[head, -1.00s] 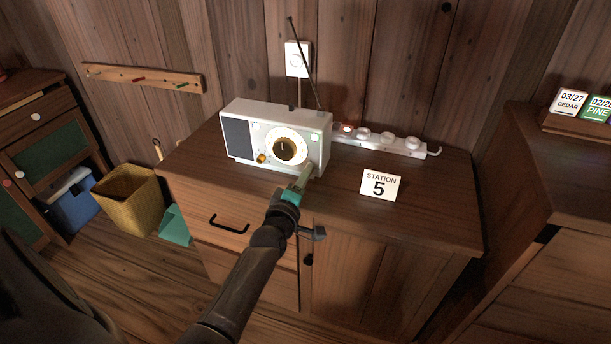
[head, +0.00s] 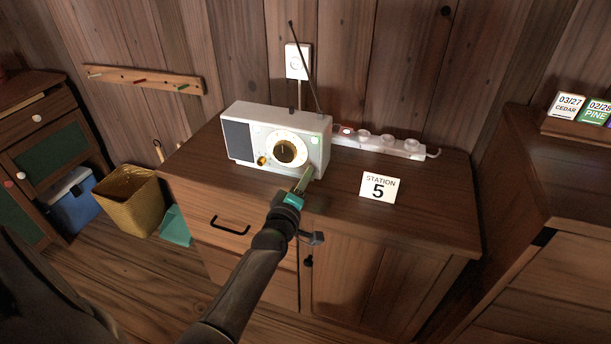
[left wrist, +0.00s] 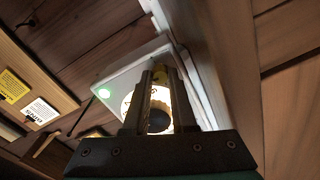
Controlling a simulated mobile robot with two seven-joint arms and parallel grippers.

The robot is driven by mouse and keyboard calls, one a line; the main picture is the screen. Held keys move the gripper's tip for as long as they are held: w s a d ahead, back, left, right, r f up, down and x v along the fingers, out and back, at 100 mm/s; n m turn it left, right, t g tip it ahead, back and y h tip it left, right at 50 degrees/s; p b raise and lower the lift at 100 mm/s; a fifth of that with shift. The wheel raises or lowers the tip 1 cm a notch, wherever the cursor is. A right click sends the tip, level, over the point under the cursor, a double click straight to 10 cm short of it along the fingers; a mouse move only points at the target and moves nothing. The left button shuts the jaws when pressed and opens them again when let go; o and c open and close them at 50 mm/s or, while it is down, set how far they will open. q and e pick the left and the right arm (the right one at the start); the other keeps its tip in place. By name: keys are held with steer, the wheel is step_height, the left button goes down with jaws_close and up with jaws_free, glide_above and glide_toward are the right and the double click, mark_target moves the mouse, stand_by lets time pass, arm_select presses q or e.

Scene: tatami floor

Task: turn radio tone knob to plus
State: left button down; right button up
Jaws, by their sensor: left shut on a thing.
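The white radio (head: 276,124) stands on the wooden cabinet, with a dark speaker grille at left, a round lit dial (head: 286,150) and a green light at the upper right of its front. A brass knob (head: 262,161) shows left of the dial. My left gripper (head: 306,178) reaches the lower right of the radio's front and hides that spot in the head view. My right gripper is out of view.
A "STATION 5" card (head: 379,187) stands on the cabinet top (head: 420,205) right of my gripper. A white power strip (head: 385,143) lies behind it along the wall. The radio's antenna rises at the back. A yellow basket (head: 130,205) stands on the floor at left.

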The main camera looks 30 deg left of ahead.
arm_select(q)
steer(key=m+p, duration=0.3)
steer(key=m, duration=0.3)
steer(key=shift+r, duration=0.1)
steer(key=shift+m+p, duration=0.3)
steer(key=shift+m, duration=0.2)
steer(key=shift+d+m, duration=0.1)
steer(key=shift+m, duration=0.8)
steer(key=m+p, duration=0.1)
steer(key=m, duration=0.1)
steer(key=shift+m, duration=0.3)
steer(key=m, duration=0.4)
steer(key=shift+m, duration=0.3)
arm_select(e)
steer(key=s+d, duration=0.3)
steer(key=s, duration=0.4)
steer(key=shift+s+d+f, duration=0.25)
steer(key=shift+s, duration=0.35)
arm_select(q)
steer(key=c, duration=0.7)
jaws_free()
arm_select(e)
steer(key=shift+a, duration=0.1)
